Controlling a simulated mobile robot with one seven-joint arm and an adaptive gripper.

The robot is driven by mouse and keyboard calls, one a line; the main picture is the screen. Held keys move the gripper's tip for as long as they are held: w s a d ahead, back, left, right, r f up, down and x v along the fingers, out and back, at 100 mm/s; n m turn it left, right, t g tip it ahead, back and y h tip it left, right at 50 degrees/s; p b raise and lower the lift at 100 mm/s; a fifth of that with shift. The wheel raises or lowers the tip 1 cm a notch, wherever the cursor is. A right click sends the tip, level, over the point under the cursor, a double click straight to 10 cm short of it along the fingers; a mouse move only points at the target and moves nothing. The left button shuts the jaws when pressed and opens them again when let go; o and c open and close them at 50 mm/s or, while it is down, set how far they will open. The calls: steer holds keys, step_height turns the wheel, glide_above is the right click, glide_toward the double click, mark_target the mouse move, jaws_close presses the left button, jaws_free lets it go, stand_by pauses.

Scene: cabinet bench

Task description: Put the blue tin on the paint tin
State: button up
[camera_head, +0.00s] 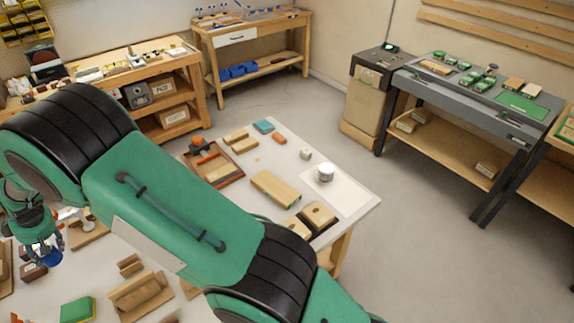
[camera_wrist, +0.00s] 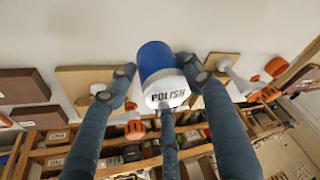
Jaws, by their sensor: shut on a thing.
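The blue tin (camera_wrist: 155,58) has a white band lettered POLISH and sits between the fingers of my gripper (camera_wrist: 160,78), which is shut on it. In the head view the blue tin (camera_head: 51,258) shows below my gripper (camera_head: 47,247) at the far left, partly hidden by the fingers. I cannot tell its exact height above the table. A small white-grey round tin (camera_head: 325,173), which looks like the paint tin, stands upright on a pale sheet (camera_head: 347,192) at the table's right end, far from my gripper.
The white table (camera_head: 365,207) carries wooden blocks (camera_head: 275,188), a wooden tray (camera_head: 217,165), a green-and-yellow sponge-like block (camera_head: 77,310) and a small pale cube (camera_head: 305,154). My arm crosses the view and hides the table's middle. Benches stand along the walls.

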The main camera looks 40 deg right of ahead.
steer(key=d+r+m+t+h+p, duration=0.2)
steer(key=d+m, duration=0.8)
steer(key=d, duration=4.5)
steer(key=s+d+r+m+g+h+p, duration=0.1)
steer(key=s+d+m+h, duration=0.1)
steer(key=s+d, duration=0.7)
steer(key=s+d+m+h+p, duration=0.1)
steer(key=s+d+m, duration=0.25)
steer(key=d, duration=0.95)
steer(key=s+d+m, duration=0.2)
steer(key=s+d, duration=0.5)
steer(key=s, duration=0.3)
steer(key=s+d+m+h+p, duration=0.1)
steer(key=s+d+m, duration=0.1)
steer(key=s+d, duration=0.5)
steer(key=s, duration=0.4)
steer(key=shift+f+g+h, duration=0.15)
steer(key=shift+g+h, duration=0.15)
steer(key=shift+g, duration=0.1)
steer(key=w+d, duration=0.3)
steer(key=w, duration=0.1)
steer(key=w+d+f+b, duration=0.1)
steer(key=w+d, duration=0.2)
steer(key=w, duration=0.1)
steer(key=w+d, duration=0.4)
steer(key=shift+d+f+b, duration=0.1)
steer(key=shift+f+b, duration=0.1)
steer(key=shift+b, duration=0.2)
steer(key=shift+f, duration=0.15)
